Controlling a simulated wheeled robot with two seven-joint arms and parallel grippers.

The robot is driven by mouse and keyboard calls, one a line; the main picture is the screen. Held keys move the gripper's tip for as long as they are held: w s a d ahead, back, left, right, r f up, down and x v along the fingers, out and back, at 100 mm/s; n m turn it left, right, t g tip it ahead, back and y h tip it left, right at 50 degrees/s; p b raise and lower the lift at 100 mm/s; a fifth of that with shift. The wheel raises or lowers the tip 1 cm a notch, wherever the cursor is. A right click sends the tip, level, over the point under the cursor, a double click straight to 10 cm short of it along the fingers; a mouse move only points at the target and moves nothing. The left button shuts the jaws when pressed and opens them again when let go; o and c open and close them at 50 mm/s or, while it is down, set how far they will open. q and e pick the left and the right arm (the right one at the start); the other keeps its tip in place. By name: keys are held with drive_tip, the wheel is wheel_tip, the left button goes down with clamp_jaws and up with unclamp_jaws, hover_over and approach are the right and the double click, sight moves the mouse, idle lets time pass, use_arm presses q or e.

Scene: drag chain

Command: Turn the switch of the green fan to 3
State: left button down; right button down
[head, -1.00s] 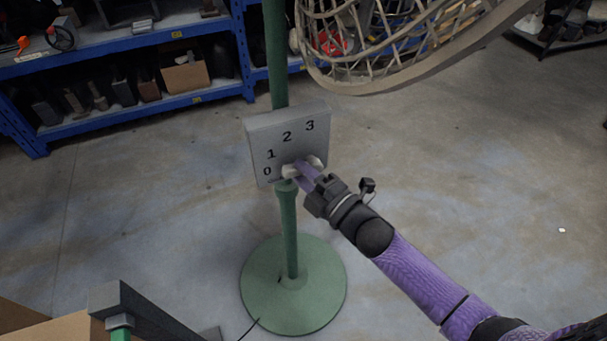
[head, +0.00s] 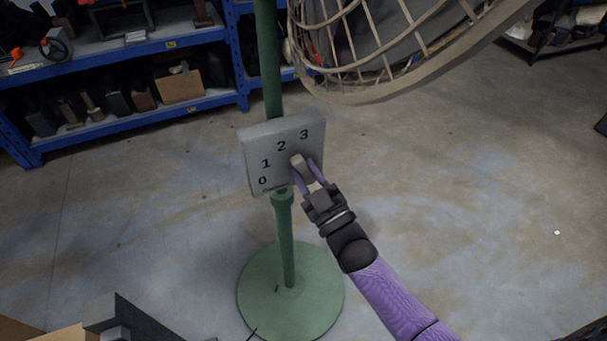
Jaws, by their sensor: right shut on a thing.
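The green fan's stand has a pole (head: 285,245) and a round base (head: 290,297) on the floor. A grey switch panel (head: 256,150) is fixed to the pole and marked 0, 1, 2 and 3. Its light grey knob (head: 299,163) points up and slightly left, roughly toward the 2; my fingers partly cover it. My right gripper (head: 306,174) is shut on the knob, with one purple finger on each side. The fan's beige cage (head: 385,90) is above right of the panel, cut off by the top edge. My left gripper is not in view.
Blue shelving (head: 120,115) with boxes and tools stands behind on the left. A dark grey object (head: 120,320) and a brown box edge are at the lower left. The fan cage hangs above my right gripper.

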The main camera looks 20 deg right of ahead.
drive_tip(key=shift+d+m+h, duration=0.15)
drive_tip(key=shift+m+h, duration=0.45)
drive_tip(key=shift+m, duration=0.6)
drive_tip(key=m+h, duration=0.1)
drive_tip(key=m, duration=0.2)
drive_tip(key=shift+d+m+t+h, duration=0.3)
drive_tip(key=shift+t+h, duration=0.1)
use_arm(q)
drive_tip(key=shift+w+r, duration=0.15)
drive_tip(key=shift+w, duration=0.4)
use_arm(e)
drive_tip(key=shift+d+m+h, duration=0.1)
drive_tip(key=shift+m+h, duration=0.3)
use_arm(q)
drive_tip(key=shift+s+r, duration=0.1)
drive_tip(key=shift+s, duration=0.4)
use_arm(e)
drive_tip(key=shift+m, duration=0.4)
